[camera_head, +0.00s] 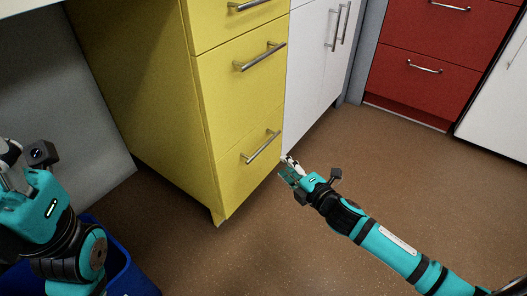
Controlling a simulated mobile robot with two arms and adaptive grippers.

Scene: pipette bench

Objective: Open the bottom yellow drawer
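The yellow drawer cabinet (150,100) stands at the upper left. Its bottom drawer (233,183) looks shut, with a metal bar handle (262,148) across its front. My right gripper (287,165) is just to the right of and slightly below that handle, pointing toward the cabinet. I see a small gap between them in the picture; whether its fingers are apart or together is too small to tell. My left gripper (10,160) is at the left edge, partly cut off, away from the drawers. Its finger state is unclear.
White cabinet doors (312,60) stand beside the yellow cabinet. Red drawers (420,75) are at the upper right, with a white unit (500,110) at the right edge. A blue bin (125,275) is on the floor by my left arm. Brown floor (240,255) in front is clear.

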